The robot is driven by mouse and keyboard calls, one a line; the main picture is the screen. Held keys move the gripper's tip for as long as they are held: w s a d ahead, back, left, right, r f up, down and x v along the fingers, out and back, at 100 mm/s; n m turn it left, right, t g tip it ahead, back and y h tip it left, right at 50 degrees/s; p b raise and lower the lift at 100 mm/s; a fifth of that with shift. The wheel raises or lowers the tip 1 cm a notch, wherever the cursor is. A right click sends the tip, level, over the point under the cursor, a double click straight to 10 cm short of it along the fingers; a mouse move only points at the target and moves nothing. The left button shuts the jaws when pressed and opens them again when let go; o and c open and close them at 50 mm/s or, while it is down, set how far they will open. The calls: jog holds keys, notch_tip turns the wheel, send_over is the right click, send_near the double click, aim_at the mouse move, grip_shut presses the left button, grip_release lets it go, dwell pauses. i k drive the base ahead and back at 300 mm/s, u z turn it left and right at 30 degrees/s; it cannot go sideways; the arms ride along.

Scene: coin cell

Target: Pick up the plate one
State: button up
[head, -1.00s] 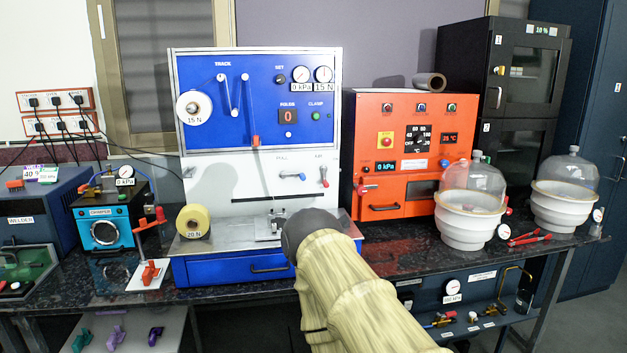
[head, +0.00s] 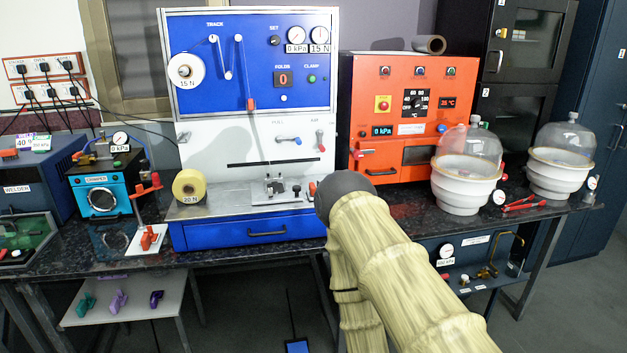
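I cannot pick out a thing marked as plate one in the head view. A small metal fixture (head: 275,190) with dark clamp parts sits on the steel deck of the blue and white machine (head: 208,133). Whether it holds a plate is too small to tell. My sleeved arm rises in front of the bench, with its dark rounded joint near the right end of that deck. A second sleeved section hangs down behind it. My gripper is out of the picture, so its state does not show.
An orange oven (head: 369,118) stands right of the machine, then two glass-domed white vessels (head: 465,194). A crimper (head: 97,194) and a toggle press (head: 148,235) stand left. A low shelf (head: 135,306) holds several small coloured items. A blue object (head: 298,346) shows at the bottom edge.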

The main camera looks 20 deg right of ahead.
aim_at(277, 187)
jog(key=u, duration=1.7)
jog(key=i, duration=1.9)
jog(key=z, duration=2)
